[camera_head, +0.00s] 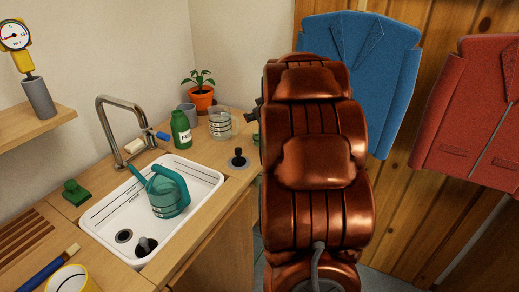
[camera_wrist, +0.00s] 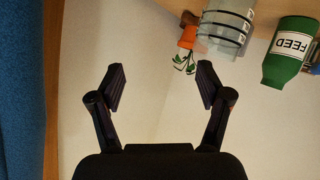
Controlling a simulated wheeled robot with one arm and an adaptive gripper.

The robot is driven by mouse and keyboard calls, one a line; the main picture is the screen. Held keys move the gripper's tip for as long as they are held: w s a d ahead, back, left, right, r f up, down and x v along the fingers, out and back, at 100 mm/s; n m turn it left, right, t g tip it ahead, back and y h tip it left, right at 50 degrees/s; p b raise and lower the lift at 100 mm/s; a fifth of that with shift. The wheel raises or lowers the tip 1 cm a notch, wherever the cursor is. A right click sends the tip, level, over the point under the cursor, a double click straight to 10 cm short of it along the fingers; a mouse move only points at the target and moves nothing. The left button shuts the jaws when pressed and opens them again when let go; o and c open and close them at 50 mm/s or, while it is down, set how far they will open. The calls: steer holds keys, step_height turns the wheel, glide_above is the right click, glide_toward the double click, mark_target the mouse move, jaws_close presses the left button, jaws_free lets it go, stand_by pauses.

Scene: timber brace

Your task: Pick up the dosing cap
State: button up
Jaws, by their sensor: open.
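No part is plainly recognisable as the dosing cap. A small dark green piece (camera_head: 256,138) shows at the counter's far right end, mostly hidden behind my arm, and I cannot tell whether it is the cap. A green FEED bottle (camera_head: 181,130) stands behind the sink; it also shows upside down in the wrist view (camera_wrist: 288,52). My gripper (camera_wrist: 162,78) is open and empty, with pale wall behind its fingers. In the head view my arm hides most of it.
A clear measuring beaker (camera_head: 220,124), a grey cup (camera_head: 188,113) and a potted plant (camera_head: 200,97) stand near the bottle. A black-knobbed disc (camera_head: 238,160) lies nearer. The white sink (camera_head: 105,222) holds a teal watering can (camera_head: 165,192). Jackets (camera_head: 372,70) hang right.

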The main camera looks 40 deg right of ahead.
mark_target(259, 140)
steer(key=d+f+t+y+b, duration=0.1)
steer(key=f, duration=0.1)
steer(key=d+f+n+t+y+b, duration=0.1)
steer(key=d+f, duration=0.1)
steer(key=d+f+y+b, duration=0.1)
steer(key=f, duration=0.1)
steer(key=shift+s+d+f+n+t, duration=0.15)
steer(key=shift+d+f+n+t, duration=0.15)
steer(key=shift+f+t, duration=0.1)
steer(key=s+f+n+t+y+b, duration=0.1)
steer(key=s+f+t+y+b, duration=0.1)
steer(key=s+f+y+b, duration=0.3)
steer(key=shift+w+a+f, duration=0.3)
steer(key=shift+w+f, duration=0.05)
steer(key=shift+w, duration=0.95)
steer(key=shift+w+a+f, duration=0.35)
steer(key=shift+w, duration=0.95)
steer(key=shift+w+a+f, duration=0.3)
steer(key=shift+w+f, duration=0.05)
steer(key=shift+w, duration=0.95)
steer(key=c, duration=1.3)
